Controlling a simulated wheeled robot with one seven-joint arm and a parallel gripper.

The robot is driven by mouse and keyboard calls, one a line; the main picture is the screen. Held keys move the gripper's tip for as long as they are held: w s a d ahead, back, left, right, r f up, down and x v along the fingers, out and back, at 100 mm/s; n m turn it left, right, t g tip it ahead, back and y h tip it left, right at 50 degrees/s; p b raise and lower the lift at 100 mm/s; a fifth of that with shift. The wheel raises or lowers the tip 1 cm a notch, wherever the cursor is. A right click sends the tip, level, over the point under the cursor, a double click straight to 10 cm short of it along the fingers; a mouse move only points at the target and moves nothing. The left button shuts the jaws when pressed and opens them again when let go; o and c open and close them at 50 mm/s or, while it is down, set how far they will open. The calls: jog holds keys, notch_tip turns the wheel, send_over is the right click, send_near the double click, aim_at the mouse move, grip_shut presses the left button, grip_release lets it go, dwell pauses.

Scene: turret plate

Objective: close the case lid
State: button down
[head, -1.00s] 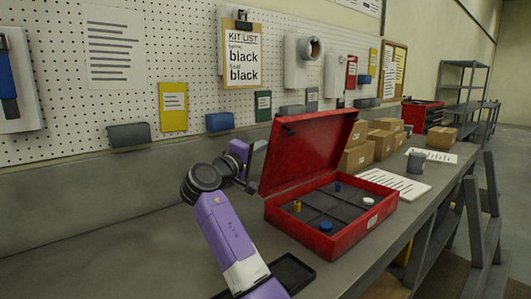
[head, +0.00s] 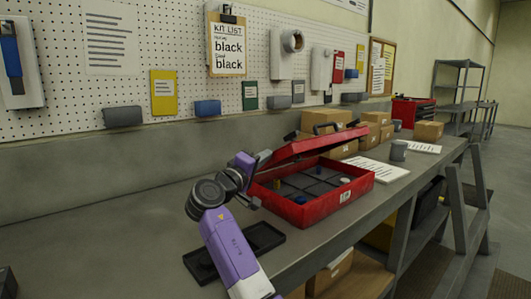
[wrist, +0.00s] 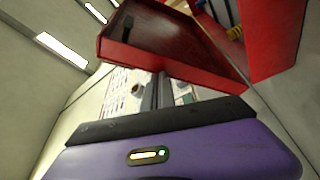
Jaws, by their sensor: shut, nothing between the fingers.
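The red case (head: 325,208) sits on the workbench with its red lid (head: 318,142) tilted low over it, its front edge still raised above the tray. Inside the case, a blue piece (head: 300,199) and a white piece (head: 344,180) show in the dark compartments. My gripper (head: 263,157) is shut and empty, at the left end of the lid; whether it touches the lid is unclear. In the wrist view the lid (wrist: 180,50) hangs at the top and the case (wrist: 283,35) shows at right, with a yellow piece (wrist: 235,32) inside.
A black tray (head: 262,238) lies left of the case, beneath my arm. Cardboard boxes (head: 330,118) stand behind it.

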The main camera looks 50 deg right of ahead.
jog(key=shift+s+d+f+g, duration=0.4)
jog(key=shift+s+d+f, duration=0.1)
jog(key=shift+s+f, duration=0.3)
jog(key=shift+r, duration=0.1)
notch_tip(320, 180, up, 4)
jog(key=w+p, duration=0.2)
jog(key=w+a+f, duration=0.1)
jog(key=a+f, duration=0.2)
jog(key=a, duration=0.7)
jog(key=shift+a+t+b, duration=0.15)
jog(key=shift+t+b, duration=0.25)
jog(key=shift+b, duration=0.05)
